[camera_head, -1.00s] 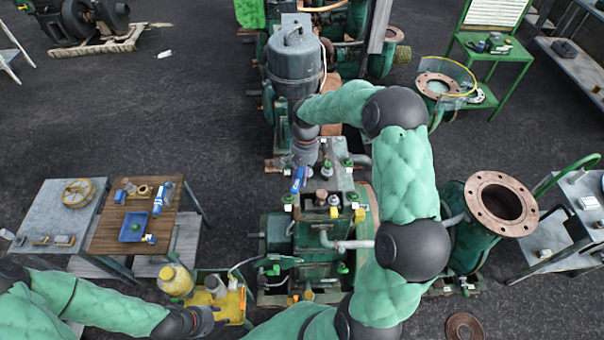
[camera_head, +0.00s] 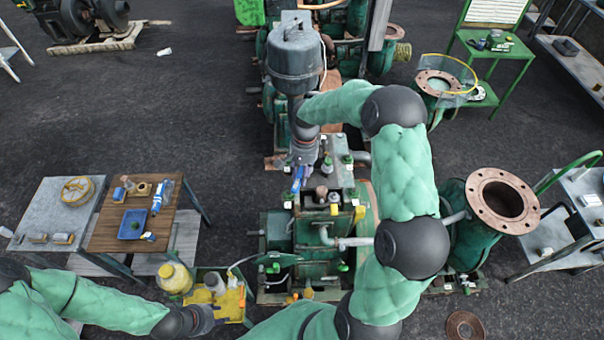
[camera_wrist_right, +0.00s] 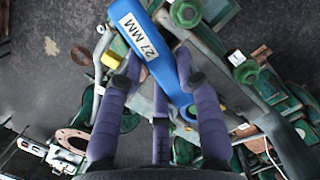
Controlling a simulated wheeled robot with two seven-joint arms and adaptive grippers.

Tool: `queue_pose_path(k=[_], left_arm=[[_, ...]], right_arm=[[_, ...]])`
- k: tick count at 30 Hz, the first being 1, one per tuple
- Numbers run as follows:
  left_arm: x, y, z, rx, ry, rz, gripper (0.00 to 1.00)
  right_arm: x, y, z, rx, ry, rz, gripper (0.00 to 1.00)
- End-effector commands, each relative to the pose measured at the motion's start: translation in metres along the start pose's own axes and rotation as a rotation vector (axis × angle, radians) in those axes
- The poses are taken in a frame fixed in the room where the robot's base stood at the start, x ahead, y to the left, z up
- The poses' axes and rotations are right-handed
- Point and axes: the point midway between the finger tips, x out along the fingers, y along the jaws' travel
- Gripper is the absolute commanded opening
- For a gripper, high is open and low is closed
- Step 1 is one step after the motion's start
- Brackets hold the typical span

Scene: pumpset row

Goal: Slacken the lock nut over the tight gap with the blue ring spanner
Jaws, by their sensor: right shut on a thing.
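The blue ring spanner (camera_wrist_right: 150,45), marked 27 MM, crosses the right wrist view from the top edge down to a ring end beside the right finger. My right gripper (camera_wrist_right: 160,78) is shut on it. In the head view my right gripper (camera_head: 303,158) is over the near pump set, with the blue spanner (camera_head: 297,180) below it. Green nuts stand on the pump's top, one (camera_head: 348,160) right of the gripper. I cannot tell which is the lock nut, or whether the ring is around one; the tight gap is not clear. My left gripper (camera_head: 207,318) is beside the yellow tray, its fingers unclear.
A wooden table (camera_head: 104,236) holds a blue bin (camera_head: 133,224) and small items. A flanged pipe (camera_head: 474,200) stands right of my right arm. Open floor lies behind the table.

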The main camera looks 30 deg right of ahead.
Motion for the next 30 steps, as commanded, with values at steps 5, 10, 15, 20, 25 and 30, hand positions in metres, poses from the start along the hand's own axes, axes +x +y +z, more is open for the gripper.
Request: queue_pose_path(k=[5, 10, 15, 20, 25, 30], left_arm=[[0.0, 0.0, 0.0, 0.0, 0.0, 0.0, 0.4], [0.003, -0.001, 0.0, 0.0, 0.0, 0.0, 0.4], [0.006, -0.002, 0.0, 0.0, 0.0, 0.0, 0.4], [0.009, -0.003, 0.0, 0.0, 0.0, 0.0, 0.4], [0.01, -0.004, 0.0, 0.0, 0.0, 0.0, 0.4], [0.01, -0.004, 0.0, 0.0, 0.0, 0.0, 0.4]], right_arm=[[0.0, 0.0, 0.0, 0.0, 0.001, -0.001, 0.0], [0.004, 0.0, -0.001, 0.0, 0.001, -0.001, 0.0], [0.008, 0.0, -0.002, 0.0, 0.001, -0.001, 0.0], [0.012, 0.0, -0.003, 0.0, 0.001, -0.001, 0.0], [0.015, 0.0, -0.003, 0.0, 0.001, -0.001, 0.0], [0.014, 0.0, -0.003, 0.0, 0.001, -0.001, 0.0]])
